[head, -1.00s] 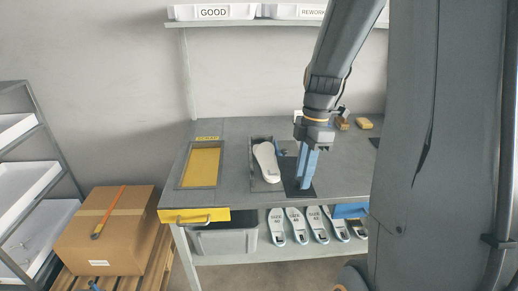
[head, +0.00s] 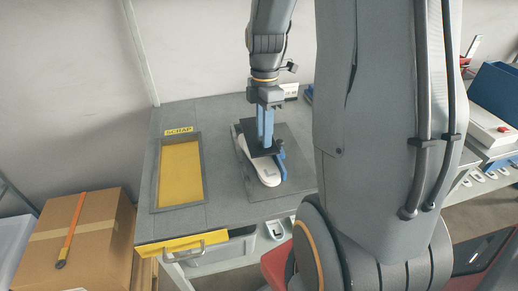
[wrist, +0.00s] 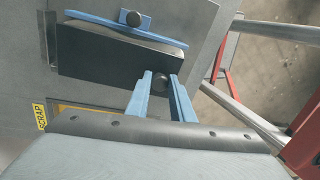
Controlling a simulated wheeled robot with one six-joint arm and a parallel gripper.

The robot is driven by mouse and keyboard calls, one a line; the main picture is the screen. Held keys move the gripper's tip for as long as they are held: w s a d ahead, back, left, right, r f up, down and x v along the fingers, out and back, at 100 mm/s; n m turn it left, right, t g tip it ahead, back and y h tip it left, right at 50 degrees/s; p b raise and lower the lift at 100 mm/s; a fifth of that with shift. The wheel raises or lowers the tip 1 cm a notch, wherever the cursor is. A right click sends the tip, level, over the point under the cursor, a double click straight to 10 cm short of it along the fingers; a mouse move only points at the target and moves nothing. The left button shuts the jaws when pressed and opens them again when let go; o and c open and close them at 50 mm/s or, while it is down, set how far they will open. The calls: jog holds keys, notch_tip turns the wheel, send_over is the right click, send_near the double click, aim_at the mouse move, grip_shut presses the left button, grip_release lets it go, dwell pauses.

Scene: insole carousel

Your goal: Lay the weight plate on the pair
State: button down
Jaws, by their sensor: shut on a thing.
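The weight plate (head: 262,153) is a small black plate. My gripper (head: 264,148) is shut on its knob (wrist: 160,82), and the blue fingers come down to it. In the head view the plate is over the middle of the pair (head: 268,178), a white insole shape whose front end and part of its back end show. I cannot tell whether the plate touches the pair.
A blue part (head: 282,163) stands close on the right of the pair. The yellow scrap tray (head: 155,190) lies on the table to the left. A cardboard box (head: 105,235) stands on the floor at the left. Grey tabletop (head: 220,215) is bare in front.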

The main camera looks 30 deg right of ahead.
jog(key=shift+f+p, duration=0.55)
jog(key=shift+f, duration=3.15)
jog(key=c, duration=1.5)
grip_release()
jog(key=shift+c, duration=0.2)
jog(key=r, duration=0.4)
jog(key=w+r+b, duration=0.1)
jog(key=r, duration=0.2)
jog(key=d+r, duration=0.1)
jog(key=r, duration=0.3)
jog(key=shift+w+r, duration=0.25)
jog(key=shift+r, duration=0.1)
jog(key=s+a+f+m+t, duration=0.2)
jog(key=s+a+f+m, duration=0.2)
jog(key=s+a+m, duration=0.4)
jog(key=shift+s+a+m+t+h, duration=0.35)
jog(key=shift+a+m, duration=2.3)
jog(key=shift+m, duration=1.65)
jog(key=shift+w, duration=0.1)
